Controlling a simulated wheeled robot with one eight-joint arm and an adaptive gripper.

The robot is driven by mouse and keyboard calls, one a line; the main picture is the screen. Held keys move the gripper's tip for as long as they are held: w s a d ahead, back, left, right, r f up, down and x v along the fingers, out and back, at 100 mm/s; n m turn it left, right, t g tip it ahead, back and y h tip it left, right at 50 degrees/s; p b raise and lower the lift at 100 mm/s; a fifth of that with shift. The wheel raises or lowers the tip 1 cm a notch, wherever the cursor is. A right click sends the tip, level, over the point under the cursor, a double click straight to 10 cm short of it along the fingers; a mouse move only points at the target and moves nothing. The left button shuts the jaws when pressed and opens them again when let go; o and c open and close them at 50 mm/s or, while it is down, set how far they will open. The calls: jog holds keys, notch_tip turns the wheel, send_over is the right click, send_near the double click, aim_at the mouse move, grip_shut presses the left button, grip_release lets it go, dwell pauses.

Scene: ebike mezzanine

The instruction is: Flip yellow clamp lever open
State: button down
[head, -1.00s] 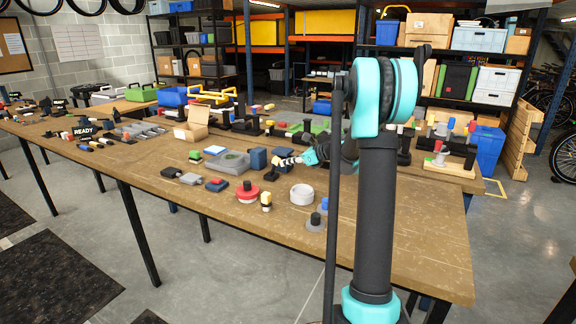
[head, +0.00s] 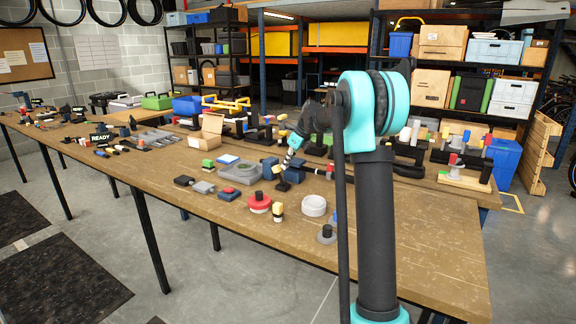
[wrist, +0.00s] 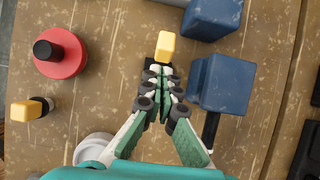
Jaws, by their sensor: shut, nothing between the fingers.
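A yellow block-shaped lever end (wrist: 167,46) shows just past my fingertips in the wrist view, above a small dark base that is partly hidden. My gripper (wrist: 161,72) is shut and empty, its tips very close to the lever's near end. I cannot tell if they touch. In the head view my gripper (head: 288,164) points steeply down over the bench, beside the blue blocks.
A blue block (wrist: 222,82) stands close right of my fingers, another blue block (wrist: 212,18) beyond. A red disc with a black knob (wrist: 60,68) and a separate yellow-topped piece (wrist: 24,110) are left. A white ring (head: 314,206) is nearby on the bench (head: 400,240).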

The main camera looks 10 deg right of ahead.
jog(key=shift+r, duration=0.15)
jog(key=shift+r, duration=0.65)
jog(key=v, duration=1.3)
jog(key=shift+s+d, duration=0.15)
jog(key=shift+d, duration=0.05)
jog(key=shift+f, duration=0.1)
